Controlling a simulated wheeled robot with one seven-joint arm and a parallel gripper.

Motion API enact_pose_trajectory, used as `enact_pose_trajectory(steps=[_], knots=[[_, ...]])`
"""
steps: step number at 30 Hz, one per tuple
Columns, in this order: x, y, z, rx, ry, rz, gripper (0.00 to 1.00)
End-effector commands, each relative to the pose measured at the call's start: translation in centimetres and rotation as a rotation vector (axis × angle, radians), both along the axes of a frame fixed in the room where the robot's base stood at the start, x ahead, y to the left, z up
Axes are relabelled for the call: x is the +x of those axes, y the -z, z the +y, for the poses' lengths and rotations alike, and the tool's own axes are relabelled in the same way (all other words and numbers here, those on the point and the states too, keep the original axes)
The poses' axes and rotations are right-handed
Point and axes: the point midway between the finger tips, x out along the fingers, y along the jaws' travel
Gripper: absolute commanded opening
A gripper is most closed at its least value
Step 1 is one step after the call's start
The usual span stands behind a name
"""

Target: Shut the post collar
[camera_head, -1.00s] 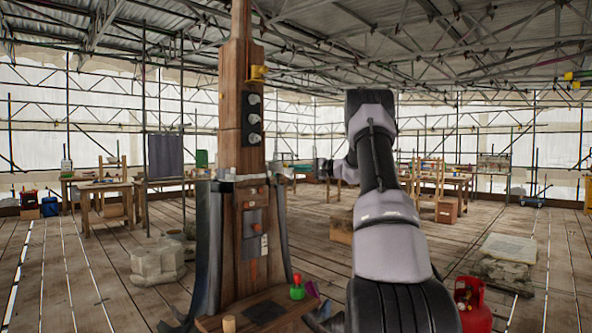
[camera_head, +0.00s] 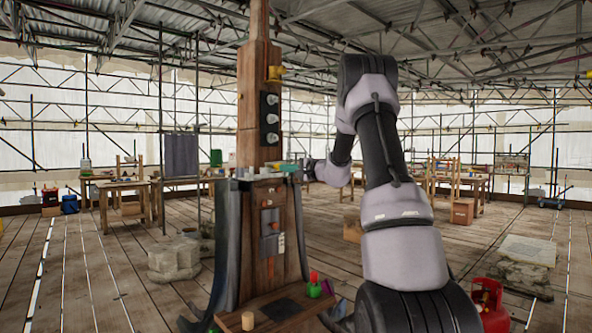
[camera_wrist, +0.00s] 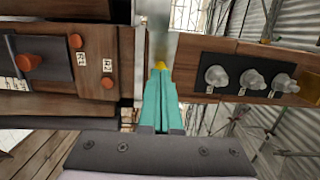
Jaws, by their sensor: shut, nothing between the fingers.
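The wooden post (camera_head: 259,123) stands upright left of my arm. A pale grey band that looks like the post collar (camera_head: 258,176) crosses it at about mid-height. In the wrist view, where the post lies sideways, a pale strip that may be the collar (camera_wrist: 140,62) runs just left of the fingers. My gripper (camera_head: 289,167) is at the right side of the post at collar height. Its teal fingers (camera_wrist: 161,85) are together and empty, pointing past the collar. I cannot tell whether they touch it, or how far the collar is open.
Three grey knobs (camera_head: 269,118) and a yellow fitting (camera_head: 275,73) stick out of the post above. A panel with orange knobs (camera_wrist: 28,62) is below the collar. A red gas bottle (camera_head: 487,300) stands at the right. Stone blocks (camera_head: 174,260) lie at the left.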

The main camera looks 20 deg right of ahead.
Motion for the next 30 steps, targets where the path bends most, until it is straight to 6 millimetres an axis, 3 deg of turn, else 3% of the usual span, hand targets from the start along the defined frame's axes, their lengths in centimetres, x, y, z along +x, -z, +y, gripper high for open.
enact_pose_trajectory(steps=[6, 15, 30], knots=[[1.2, 0.0, 2.7, 0.0, -0.002, 0.001, 0.0], [2.8, 0.1, 4.7, 0.0, -0.001, 0.001, 0.0], [3.5, 0.0, 5.4, 0.0, 0.0, 0.001, 0.0]])
